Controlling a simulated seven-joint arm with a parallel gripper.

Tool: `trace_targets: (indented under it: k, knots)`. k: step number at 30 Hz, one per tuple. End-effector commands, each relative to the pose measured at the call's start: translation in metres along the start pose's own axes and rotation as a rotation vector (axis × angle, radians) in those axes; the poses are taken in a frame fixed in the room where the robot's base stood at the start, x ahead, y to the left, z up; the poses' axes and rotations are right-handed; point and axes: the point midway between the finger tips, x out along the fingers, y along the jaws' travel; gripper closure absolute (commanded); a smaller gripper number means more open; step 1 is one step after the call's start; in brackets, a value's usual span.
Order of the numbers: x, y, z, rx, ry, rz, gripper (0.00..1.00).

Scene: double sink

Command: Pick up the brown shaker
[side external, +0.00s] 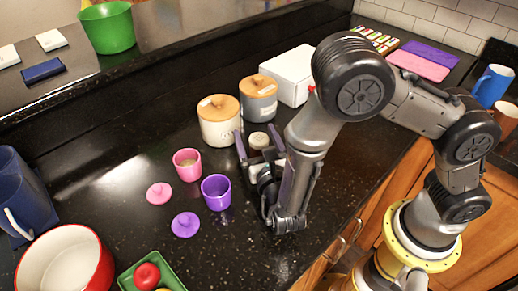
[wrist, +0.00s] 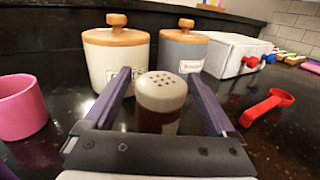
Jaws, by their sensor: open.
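The brown shaker (wrist: 160,103) stands upright on the black counter, with a pale perforated top and a brown lower part. In the wrist view it is between the two purple fingers of my gripper (wrist: 159,95), which are apart on either side of it. Its base is hidden behind the gripper body. In the side view only the shaker's pale top (side external: 259,141) shows clearly, next to my open gripper (side external: 258,146). I cannot tell whether either finger touches it.
A cream canister (side external: 218,124) and a grey canister (side external: 258,100) stand close behind the shaker. A white box (side external: 292,75) is beyond them. A pink cup (side external: 187,164) and a purple cup (side external: 216,191) stand left. A red measuring spoon (wrist: 265,106) lies right.

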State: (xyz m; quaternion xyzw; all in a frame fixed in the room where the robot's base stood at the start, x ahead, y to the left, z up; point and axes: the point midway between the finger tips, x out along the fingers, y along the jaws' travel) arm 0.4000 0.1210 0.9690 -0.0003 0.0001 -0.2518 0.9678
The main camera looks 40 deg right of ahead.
Motion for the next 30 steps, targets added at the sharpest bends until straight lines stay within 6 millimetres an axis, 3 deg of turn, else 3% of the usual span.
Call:
trace_targets:
  k: [8,23,30]
  knots:
    - [0.0037,0.0002,0.0001,0.000,0.000,0.001,0.10]
    - [0.0034,0.0002,0.0002,0.001,0.000,0.000,0.98]
    - [0.0035,0.0003,0.0009,0.001,-0.001,0.000,1.00]
